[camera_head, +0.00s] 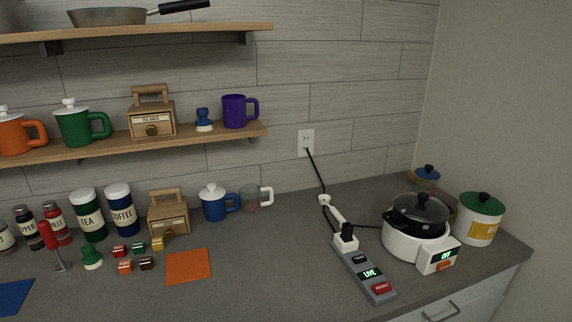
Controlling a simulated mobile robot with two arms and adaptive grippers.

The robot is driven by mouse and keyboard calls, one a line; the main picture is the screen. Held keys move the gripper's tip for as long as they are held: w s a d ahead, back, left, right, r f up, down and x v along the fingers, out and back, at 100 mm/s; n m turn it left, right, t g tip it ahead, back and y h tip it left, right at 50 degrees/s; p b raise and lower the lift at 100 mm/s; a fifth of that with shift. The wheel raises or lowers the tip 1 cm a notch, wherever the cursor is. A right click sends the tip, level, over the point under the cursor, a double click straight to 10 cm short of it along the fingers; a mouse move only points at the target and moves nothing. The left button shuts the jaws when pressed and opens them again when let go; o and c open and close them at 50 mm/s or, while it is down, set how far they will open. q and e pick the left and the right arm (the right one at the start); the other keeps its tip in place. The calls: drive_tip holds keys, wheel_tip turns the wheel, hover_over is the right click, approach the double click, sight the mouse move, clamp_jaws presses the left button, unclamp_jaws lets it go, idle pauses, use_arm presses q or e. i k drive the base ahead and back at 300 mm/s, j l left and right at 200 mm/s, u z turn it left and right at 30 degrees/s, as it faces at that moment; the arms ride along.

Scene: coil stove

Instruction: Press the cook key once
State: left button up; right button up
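A white coil stove (408,244) stands at the right of the counter with a dark lidded pot (417,216) on top. Its front panel has a lit display (440,256) that reads OFF. A small reddish key (446,266) sits just below the display; its label is too small to read. Neither of my grippers is in view, so nothing of mine is seen near the stove.
A grey power strip (352,258) with a lit LIVE display and a red RESET button (382,288) lies left of the stove, a plug in its far end. A cable (318,172) runs to the wall outlet (306,143). A green-lidded canister (478,220) stands right of the stove.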

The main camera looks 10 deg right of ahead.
sight(444, 265)
drive_tip(key=z, duration=1.35)
